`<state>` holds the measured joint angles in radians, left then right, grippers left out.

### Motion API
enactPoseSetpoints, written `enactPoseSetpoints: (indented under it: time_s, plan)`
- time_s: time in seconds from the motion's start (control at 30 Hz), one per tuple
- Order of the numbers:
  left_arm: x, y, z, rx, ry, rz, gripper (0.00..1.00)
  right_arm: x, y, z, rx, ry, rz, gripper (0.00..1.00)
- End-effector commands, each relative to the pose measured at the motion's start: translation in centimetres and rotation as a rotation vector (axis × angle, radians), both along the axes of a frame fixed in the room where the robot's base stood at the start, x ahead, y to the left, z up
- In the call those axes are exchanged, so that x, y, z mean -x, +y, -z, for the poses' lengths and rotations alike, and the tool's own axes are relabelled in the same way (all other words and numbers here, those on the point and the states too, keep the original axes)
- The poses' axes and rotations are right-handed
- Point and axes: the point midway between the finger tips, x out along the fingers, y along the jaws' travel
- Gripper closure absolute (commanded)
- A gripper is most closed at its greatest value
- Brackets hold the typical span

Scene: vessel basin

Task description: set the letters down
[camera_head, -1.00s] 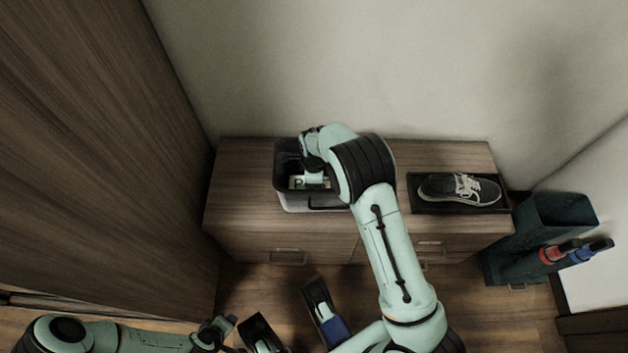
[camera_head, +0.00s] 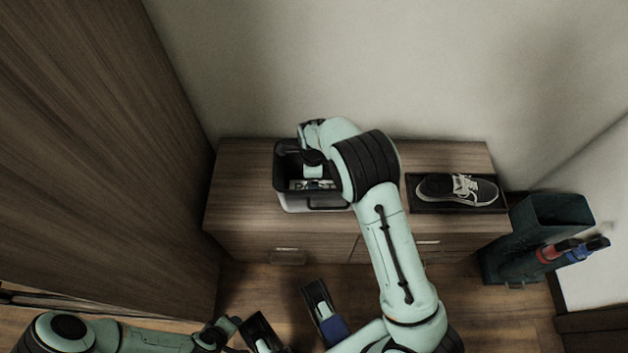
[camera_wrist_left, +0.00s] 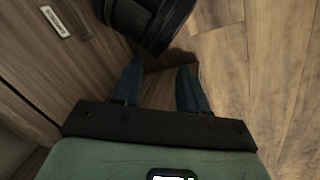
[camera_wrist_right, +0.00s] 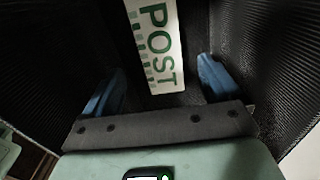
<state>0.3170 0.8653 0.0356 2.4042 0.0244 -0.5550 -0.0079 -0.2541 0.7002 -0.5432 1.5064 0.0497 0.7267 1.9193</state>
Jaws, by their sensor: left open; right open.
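A white letter with green "POST" print (camera_wrist_right: 160,45) lies inside a dark mesh-walled bin (camera_wrist_right: 45,50). In the head view the bin (camera_head: 284,165) stands on the wooden cabinet, and pale paper (camera_head: 312,185) shows inside it. My right gripper (camera_wrist_right: 160,88) is open inside the bin, and the letter's near end lies between its fingers without visible contact on either side. In the head view my right wrist covers part of the bin, so the number of letters cannot be told. My left gripper (camera_wrist_left: 157,78) is open and empty, low in front of the cabinet.
A dark sneaker (camera_head: 455,188) sits on a black tray (camera_head: 425,207) on the cabinet top (camera_head: 240,185). A teal stand (camera_head: 555,215) holding red and blue umbrellas is at right. Dark objects (camera_head: 322,310) lie on the floor. A dark object (camera_wrist_left: 150,15) is close ahead of my left gripper.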

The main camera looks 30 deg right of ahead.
Motion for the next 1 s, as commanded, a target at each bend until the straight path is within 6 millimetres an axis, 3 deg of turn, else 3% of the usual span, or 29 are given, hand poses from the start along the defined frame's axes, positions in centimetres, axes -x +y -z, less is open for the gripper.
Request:
enactPoseSetpoints:
  time_s: [0.03,0.2,0.4,1.0]
  plan:
    - [0.6,-0.3,-0.7,0.008,0.014,0.007,0.57,-0.1,0.1,-1.7,0.0,-0.004,-0.001,0.09]
    - [2.1,-1.1,-1.8,0.027,0.056,0.024,0.57,0.0,0.0,-5.4,0.001,-0.003,-0.002,0.09]
    - [3.4,-1.7,-2.6,0.043,0.088,0.037,0.57,0.0,0.0,-8.2,0.001,-0.002,-0.002,0.09]
    - [3.7,-1.8,-2.7,0.047,0.099,0.04,0.57,0.0,0.0,-8.9,0.001,0.002,-0.001,0.09]
